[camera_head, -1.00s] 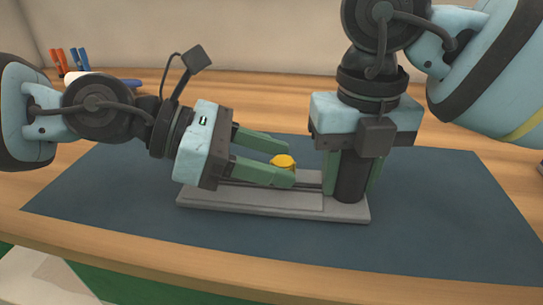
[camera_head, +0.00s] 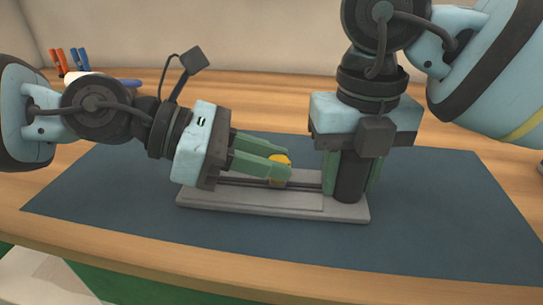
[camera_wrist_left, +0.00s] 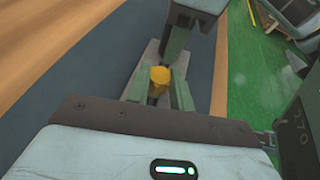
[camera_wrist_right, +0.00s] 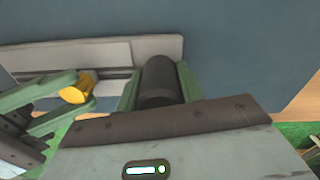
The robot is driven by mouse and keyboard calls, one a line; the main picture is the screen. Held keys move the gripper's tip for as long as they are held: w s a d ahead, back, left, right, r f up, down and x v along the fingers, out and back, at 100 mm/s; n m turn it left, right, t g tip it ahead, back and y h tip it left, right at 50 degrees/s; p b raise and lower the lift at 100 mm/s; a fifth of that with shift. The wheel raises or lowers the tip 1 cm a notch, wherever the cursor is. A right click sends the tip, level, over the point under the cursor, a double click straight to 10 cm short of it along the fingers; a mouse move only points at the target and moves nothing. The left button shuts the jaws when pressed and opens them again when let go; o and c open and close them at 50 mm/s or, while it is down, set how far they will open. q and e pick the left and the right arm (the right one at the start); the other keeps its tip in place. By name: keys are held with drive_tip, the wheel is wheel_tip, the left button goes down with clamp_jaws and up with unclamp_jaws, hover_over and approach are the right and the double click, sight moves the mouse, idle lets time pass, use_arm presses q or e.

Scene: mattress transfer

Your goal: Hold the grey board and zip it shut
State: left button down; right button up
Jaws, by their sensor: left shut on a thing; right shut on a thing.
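The grey board (camera_head: 230,202) lies flat on the dark mat, with a dark track along its length. A black upright cylinder (camera_head: 350,178) stands at its right end. My right gripper (camera_head: 350,190) points down and is shut on this cylinder, which also shows between its fingers in the right wrist view (camera_wrist_right: 158,80). A yellow zip pull (camera_head: 281,160) sits on the track near the middle of the board. My left gripper (camera_head: 282,167) comes from the left and is shut on the pull, which also shows between its fingertips in the left wrist view (camera_wrist_left: 160,75).
The dark mat (camera_head: 440,220) is bare around the board. Pens or tools with orange and blue handles (camera_head: 70,60) stand at the back left of the wooden table (camera_head: 250,85). The table's front edge runs below the mat.

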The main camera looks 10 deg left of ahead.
use_arm(q)
drive_tip(key=a, duration=1.1)
drive_tip(key=shift+s, duration=0.15)
drive_tip(key=c, duration=1.2)
unclamp_jaws()
drive_tip(key=shift+c, duration=0.2)
drive_tip(key=shift+o, duration=0.2)
drive_tip(key=v, duration=1.2)
drive_tip(key=shift+f, duration=0.1)
use_arm(e)
drive_tip(key=o, duration=1.3)
